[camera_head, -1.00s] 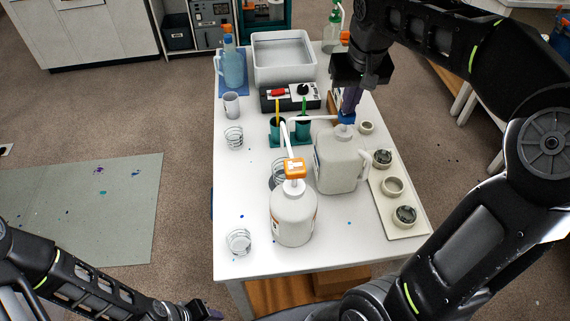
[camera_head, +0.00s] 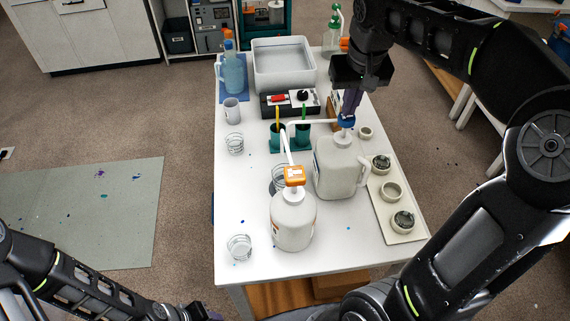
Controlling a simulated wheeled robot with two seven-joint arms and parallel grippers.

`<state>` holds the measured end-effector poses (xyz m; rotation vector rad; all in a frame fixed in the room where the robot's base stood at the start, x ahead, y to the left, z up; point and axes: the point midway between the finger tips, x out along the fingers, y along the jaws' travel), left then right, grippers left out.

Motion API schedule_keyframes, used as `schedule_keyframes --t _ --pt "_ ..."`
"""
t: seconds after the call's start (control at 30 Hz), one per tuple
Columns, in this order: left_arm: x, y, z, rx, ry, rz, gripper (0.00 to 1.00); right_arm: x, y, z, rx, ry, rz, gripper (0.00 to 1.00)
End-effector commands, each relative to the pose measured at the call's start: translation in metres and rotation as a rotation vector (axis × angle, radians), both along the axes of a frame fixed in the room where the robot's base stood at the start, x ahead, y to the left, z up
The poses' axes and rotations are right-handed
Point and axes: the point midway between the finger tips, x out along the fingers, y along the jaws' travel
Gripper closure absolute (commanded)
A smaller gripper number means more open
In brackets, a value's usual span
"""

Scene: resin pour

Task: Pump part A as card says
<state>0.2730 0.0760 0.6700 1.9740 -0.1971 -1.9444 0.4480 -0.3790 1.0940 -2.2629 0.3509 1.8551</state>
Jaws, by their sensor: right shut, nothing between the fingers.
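A white jug with a handle (camera_head: 340,172) stands upright right of the table's middle, with a blue pump head (camera_head: 347,121) whose white spout points left. My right gripper (camera_head: 348,113) is shut, fingers pointing down, at the top of the blue pump head; I cannot tell whether they touch. A round white bottle with an orange pump head (camera_head: 294,176) stands nearer, its spout reaching away. A clear cup (camera_head: 276,182) is partly hidden behind this bottle. I cannot read which is part A, and I cannot pick out the card. My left gripper (camera_head: 208,314) is at the bottom edge, its jaws unclear.
Clear cups (camera_head: 239,247) stand along the table's left side. Teal holders (camera_head: 278,138) carry yellow and green sticks. A tray (camera_head: 408,232) with small pots lies right, and a grey tub (camera_head: 284,65) stands at the back.

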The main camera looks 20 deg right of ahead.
Motion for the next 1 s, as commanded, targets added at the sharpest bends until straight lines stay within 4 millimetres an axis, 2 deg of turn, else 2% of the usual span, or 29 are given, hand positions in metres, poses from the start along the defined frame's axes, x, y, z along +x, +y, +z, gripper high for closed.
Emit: schedule_keyframes --t 0.57,1.0 --pt "0.0 0.0 -0.002 0.0 0.0 0.0 0.64 0.0 0.0 -0.002 -0.001 -0.003 0.0 1.0" --pt "0.0 0.0 -0.021 0.0 0.0 0.0 0.64 0.0 0.0 -0.026 0.0 -0.001 0.001 1.0"
